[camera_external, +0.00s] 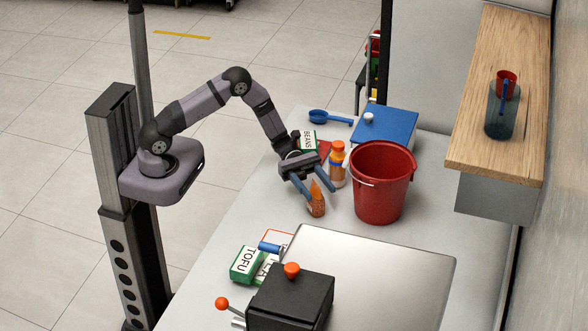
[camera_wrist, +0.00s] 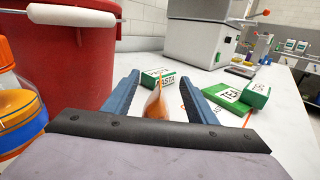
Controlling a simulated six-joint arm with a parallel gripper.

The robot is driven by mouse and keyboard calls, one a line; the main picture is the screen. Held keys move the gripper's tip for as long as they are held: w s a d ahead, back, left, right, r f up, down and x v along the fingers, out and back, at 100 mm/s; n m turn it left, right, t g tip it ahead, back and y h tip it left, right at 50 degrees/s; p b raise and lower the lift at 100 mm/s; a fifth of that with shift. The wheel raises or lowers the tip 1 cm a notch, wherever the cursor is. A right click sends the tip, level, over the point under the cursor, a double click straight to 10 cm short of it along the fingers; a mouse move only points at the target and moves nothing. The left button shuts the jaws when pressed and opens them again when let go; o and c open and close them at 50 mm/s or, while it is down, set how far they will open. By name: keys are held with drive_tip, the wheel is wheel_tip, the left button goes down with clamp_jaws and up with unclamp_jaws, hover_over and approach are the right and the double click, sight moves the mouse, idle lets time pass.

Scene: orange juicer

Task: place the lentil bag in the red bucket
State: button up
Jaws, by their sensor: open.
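The lentil bag appears to be the small orange pouch (camera_external: 317,204), standing on the table left of the red bucket (camera_external: 380,185). In the wrist view the orange pouch (camera_wrist: 156,103) shows between my two blue fingers, its lower part hidden by my gripper body. My gripper (camera_external: 317,193) is open, with one finger on each side of the pouch; I cannot tell whether either touches it. The bucket also fills the left of the wrist view (camera_wrist: 62,62), with its white handle at the near rim. The inside of the bucket is mostly out of sight.
An orange-capped bottle (camera_external: 338,165) stands between my gripper and the bucket. A beans box (camera_external: 308,141), blue scoop (camera_external: 330,117) and blue box (camera_external: 385,127) lie behind. The tofu box (camera_external: 248,264), black machine (camera_external: 290,300) and a large metal-topped unit (camera_external: 385,270) are in front.

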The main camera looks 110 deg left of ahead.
sight(321, 205)
drive_tip(key=shift+o, duration=0.3)
drive_tip(key=shift+r, duration=1.15)
drive_tip(key=shift+s+a+f+b, duration=0.2)
drive_tip(key=shift+a+b, duration=0.1)
drive_tip(key=shift+b, duration=0.85)
drive_tip(key=shift+s+a+r, duration=0.1)
drive_tip(key=shift+s+r, duration=0.05)
drive_tip(key=shift+r, duration=0.05)
drive_tip(key=shift+f, duration=3.25)
drive_tip(key=shift+w+d+f+p, duration=0.2)
drive_tip(key=shift+d+p, duration=0.05)
drive_tip(key=shift+p, duration=0.1)
drive_tip(key=shift+x, duration=1.25)
drive_tip(key=shift+a, duration=0.1)
